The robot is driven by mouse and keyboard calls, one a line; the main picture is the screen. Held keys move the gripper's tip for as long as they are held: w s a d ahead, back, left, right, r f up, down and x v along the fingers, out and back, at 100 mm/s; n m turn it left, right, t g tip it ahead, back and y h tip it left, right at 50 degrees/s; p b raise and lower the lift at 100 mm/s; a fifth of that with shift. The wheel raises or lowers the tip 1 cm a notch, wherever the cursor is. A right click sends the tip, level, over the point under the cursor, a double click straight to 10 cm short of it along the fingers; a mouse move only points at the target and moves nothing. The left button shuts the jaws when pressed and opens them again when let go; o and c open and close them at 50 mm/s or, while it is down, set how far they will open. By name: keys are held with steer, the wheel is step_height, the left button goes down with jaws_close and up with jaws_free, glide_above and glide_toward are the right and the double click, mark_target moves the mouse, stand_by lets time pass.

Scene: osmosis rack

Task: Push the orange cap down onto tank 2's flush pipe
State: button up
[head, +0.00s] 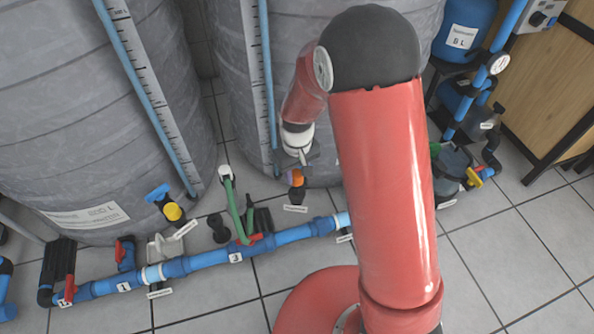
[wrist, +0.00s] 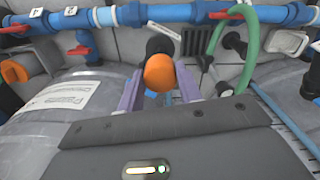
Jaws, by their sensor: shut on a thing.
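The orange cap (head: 297,176) is low beside the middle grey tank (head: 234,75). In the wrist view the cap (wrist: 160,73) shows round between the two purple fingers of my gripper (wrist: 159,88), which is shut on it. A short black upright pipe (head: 297,194) with a white label at its foot is directly below the cap in the head view. In the wrist view its dark top (wrist: 159,46) shows just behind the cap. Cap and pipe look in line and close or touching; I cannot tell how far the cap is seated. My fingertips are small in the head view.
A blue pipe (head: 205,261) with red valves runs along the floor. A green hose (head: 235,208) stands left of the cap in the head view. Another orange cap (wrist: 14,72) is at the wrist view's left edge. Tiled floor lies open at the right.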

mark_target(297, 191)
steer(key=shift+f+b, duration=1.7)
steer(key=shift+f, duration=0.85)
steer(key=shift+f, duration=0.35)
steer(key=o, duration=1)
steer(key=shift+r+p, duration=0.6)
steer(key=shift+r, duration=3.3)
